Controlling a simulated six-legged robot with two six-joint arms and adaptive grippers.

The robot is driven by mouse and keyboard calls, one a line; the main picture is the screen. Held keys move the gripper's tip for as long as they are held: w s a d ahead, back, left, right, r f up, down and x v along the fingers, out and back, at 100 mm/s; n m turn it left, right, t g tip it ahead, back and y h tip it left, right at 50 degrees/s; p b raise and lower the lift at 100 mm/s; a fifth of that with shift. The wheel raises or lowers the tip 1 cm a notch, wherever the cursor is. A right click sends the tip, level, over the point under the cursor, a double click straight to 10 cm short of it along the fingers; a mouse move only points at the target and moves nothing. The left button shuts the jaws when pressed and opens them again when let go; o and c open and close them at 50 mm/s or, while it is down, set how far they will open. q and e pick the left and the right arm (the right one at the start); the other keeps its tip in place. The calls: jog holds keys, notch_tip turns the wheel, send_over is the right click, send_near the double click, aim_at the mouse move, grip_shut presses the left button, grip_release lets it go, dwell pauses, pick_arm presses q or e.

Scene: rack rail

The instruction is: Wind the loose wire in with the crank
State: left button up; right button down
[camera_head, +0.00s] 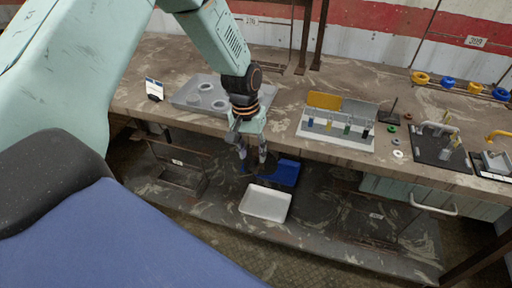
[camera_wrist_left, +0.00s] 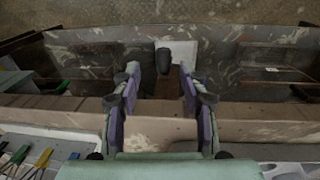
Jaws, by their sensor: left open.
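My left gripper (camera_head: 253,157) hangs open just in front of the bench's front edge. In the left wrist view its two fingers (camera_wrist_left: 159,78) stand apart on either side of a dark rounded knob (camera_wrist_left: 163,60) on a brown bar (camera_wrist_left: 165,84), which look like the crank. The knob appears between the fingertips or slightly beyond them; I see no finger closed on it. In the head view the crank is hidden or too small to make out behind the gripper. I cannot make out the loose wire in either view. My right gripper is not in view.
A grey tray with round pieces (camera_head: 190,100) and a rack of coloured-handled tools (camera_head: 333,138) stand on the bench (camera_head: 290,93). Below, a blue bin (camera_head: 286,173) and a white tray (camera_head: 266,204) sit on the lower shelf. A drawer handle (camera_head: 433,208) sticks out at the right.

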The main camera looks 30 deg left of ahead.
aim_at(254, 161)
pick_arm(q)
jog(key=r, duration=0.1)
jog(key=w+a+r, duration=0.1)
jog(key=r, duration=0.1)
jog(key=shift+w+a, duration=0.1)
jog(key=shift+a, duration=0.1)
jog(key=shift+f, duration=0.35)
jog(key=f, duration=0.4)
jog(key=f+b, duration=0.1)
jog(key=f, duration=0.1)
jog(key=shift+w+d+f, duration=0.15)
jog(key=shift+d+f, duration=0.35)
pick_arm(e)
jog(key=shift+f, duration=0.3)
pick_arm(q)
grip_shut()
